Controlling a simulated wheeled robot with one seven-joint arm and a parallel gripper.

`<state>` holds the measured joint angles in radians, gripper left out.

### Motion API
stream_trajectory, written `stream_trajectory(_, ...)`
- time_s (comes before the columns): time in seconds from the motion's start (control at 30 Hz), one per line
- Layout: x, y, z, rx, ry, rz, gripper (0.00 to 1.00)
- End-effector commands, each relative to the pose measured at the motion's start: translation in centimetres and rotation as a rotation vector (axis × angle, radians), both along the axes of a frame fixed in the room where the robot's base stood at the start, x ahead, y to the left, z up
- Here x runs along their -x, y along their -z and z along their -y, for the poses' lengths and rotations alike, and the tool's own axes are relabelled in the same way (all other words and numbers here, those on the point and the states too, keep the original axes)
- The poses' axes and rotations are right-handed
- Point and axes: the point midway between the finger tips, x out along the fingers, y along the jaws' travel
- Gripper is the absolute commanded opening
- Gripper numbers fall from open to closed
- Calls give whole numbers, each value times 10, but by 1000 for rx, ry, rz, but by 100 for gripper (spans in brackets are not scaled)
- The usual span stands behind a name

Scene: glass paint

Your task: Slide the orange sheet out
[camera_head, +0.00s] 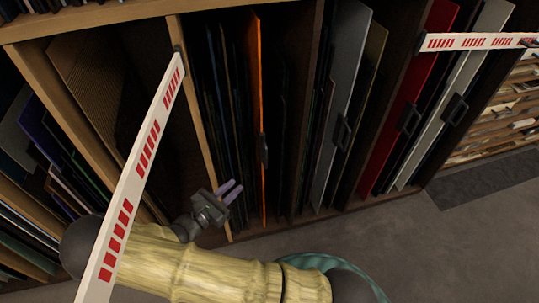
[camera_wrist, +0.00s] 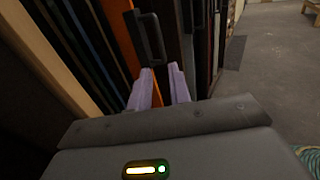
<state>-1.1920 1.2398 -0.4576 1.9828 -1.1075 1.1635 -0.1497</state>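The orange sheet (camera_head: 259,95) stands upright on edge in a wooden rack bay, among dark sheets, and only its front edge shows. A dark handle (camera_head: 263,148) sits on that edge. My gripper (camera_head: 232,190) is in front of the rack, left of the orange sheet and lower than the handle. In the wrist view the orange sheet (camera_wrist: 119,45) and its handle (camera_wrist: 152,38) are just beyond my gripper (camera_wrist: 160,76). The handle appears beyond the fingertips, and I cannot tell how far.
A red-and-white striped barrier arm (camera_head: 133,190) slants across the left, and another (camera_head: 478,41) crosses the upper right. A grey sheet (camera_head: 341,95) and a red sheet (camera_head: 412,98) with handles stand in bays to the right. Open floor (camera_head: 430,250) lies at the lower right.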

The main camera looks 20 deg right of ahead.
Motion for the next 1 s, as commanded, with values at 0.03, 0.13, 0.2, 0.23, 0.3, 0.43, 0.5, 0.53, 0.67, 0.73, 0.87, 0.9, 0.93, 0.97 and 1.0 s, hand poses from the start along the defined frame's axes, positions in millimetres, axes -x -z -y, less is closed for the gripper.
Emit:
stream_trajectory(0.03, -1, 0, 3, 0, 2, 0, 20)
stream_trajectory(0.13, -6, 0, 10, 1, 3, 0, 20)
stream_trajectory(0.2, -11, 1, 19, 2, 4, -1, 20)
stream_trajectory(0.23, -14, 1, 23, 1, 5, 0, 20)
stream_trajectory(0.3, -20, 1, 32, 2, 5, 1, 20)
stream_trajectory(0.43, -33, 1, 52, 1, 5, 0, 20)
stream_trajectory(0.5, -40, 1, 62, 1, 5, -2, 20)
stream_trajectory(0.53, -43, 1, 66, 1, 5, 0, 20)
stream_trajectory(0.67, -56, 1, 85, 1, 5, -1, 20)
stream_trajectory(0.73, -63, 1, 96, 1, 5, 0, 20)
stream_trajectory(0.87, -75, 1, 115, 1, 5, 1, 20)
stream_trajectory(0.9, -79, 1, 121, 0, 6, 0, 20)
stream_trajectory(0.93, -82, 1, 125, -1, 6, 1, 20)
stream_trajectory(0.97, -84, 1, 128, -1, 4, 0, 20)
stream_trajectory(1.0, -87, 1, 132, -1, 4, 0, 20)
